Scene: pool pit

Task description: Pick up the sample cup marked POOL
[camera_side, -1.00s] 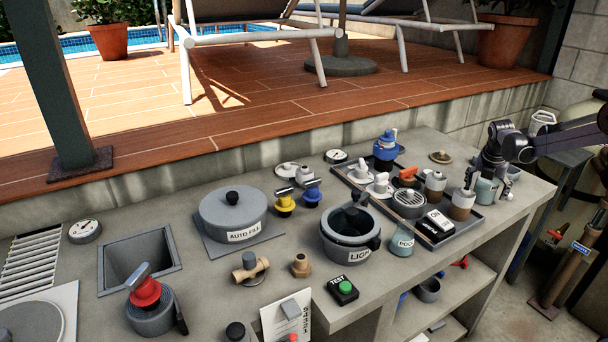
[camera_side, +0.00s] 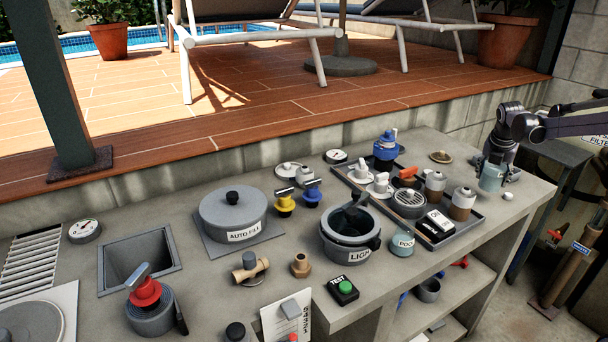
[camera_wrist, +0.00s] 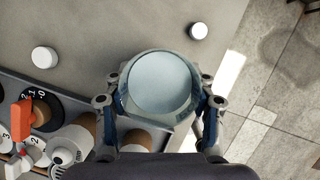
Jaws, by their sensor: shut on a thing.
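My gripper (camera_side: 492,176) is shut on a pale blue-grey round cup (camera_side: 491,178), held upright above the right end of the counter. In the wrist view the same cup (camera_wrist: 160,85) sits between both fingers, its round top facing the camera. No marking on it can be read. Another pale grey-blue cup (camera_side: 402,243) has a label that appears to read POOL. It stands on the counter to the left of my gripper, beside the dark pot marked LIGH, well apart from my fingers.
A dark tray (camera_side: 462,233) with brown-and-white bottles (camera_side: 462,201) and other items lies left of my gripper. A small white knob (camera_side: 508,196) sits near the counter's right edge. The counter's far right is mostly bare.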

